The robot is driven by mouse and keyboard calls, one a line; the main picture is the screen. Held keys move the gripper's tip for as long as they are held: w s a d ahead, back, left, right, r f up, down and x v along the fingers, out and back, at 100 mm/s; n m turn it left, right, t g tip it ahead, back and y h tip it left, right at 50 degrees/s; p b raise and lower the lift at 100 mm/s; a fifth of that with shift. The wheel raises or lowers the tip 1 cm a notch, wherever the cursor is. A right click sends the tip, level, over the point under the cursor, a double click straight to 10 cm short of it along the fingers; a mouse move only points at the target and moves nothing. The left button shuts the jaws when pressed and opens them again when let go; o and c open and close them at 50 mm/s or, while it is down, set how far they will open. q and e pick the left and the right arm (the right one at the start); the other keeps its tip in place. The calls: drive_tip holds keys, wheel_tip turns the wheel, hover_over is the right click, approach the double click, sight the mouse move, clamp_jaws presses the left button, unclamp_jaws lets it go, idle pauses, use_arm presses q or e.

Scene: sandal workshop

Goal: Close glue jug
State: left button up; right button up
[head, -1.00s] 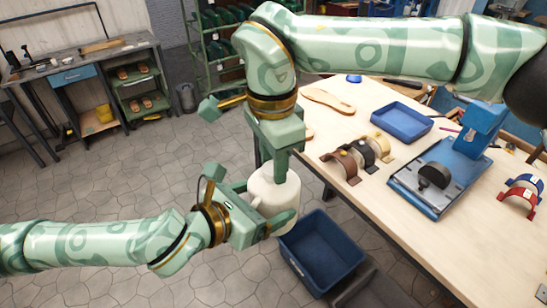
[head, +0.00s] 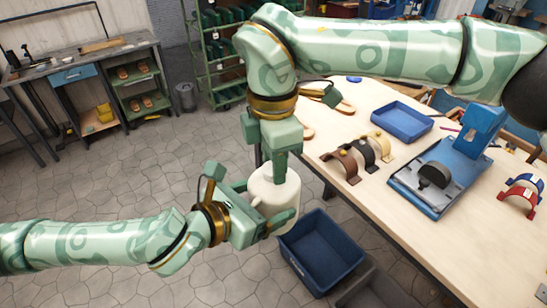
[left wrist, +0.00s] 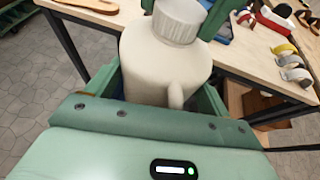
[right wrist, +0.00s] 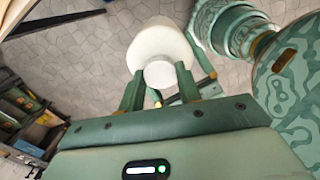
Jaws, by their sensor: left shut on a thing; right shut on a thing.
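The cream glue jug (head: 272,187) is held upright in the air beside the table's left edge. My left gripper (head: 264,203) is shut around its body from the side. The jug's body (left wrist: 160,60) and small handle (left wrist: 177,95) show in the left wrist view. A ribbed pale cap (left wrist: 178,20) sits on the jug's top with no clear gap. My right gripper (head: 281,160) points down from above and is shut on the cap, which also shows between its fingers in the right wrist view (right wrist: 160,74). In the head view the cap is hidden by the fingers.
A blue bin (head: 322,252) stands below and right of the jug. The wooden table (head: 400,215) at right holds a blue tray (head: 401,121), a blue press (head: 440,175) and several sandal straps (head: 362,155). Open tiled floor lies left.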

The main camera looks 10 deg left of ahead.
drive_tip(key=m, duration=0.4)
drive_tip(key=shift+w+m, duration=0.1)
drive_tip(key=shift+m, duration=0.2)
drive_tip(key=o, duration=1.1)
wheel_tip(320, 180, up, 12)
drive_tip(key=shift+a, duration=0.1)
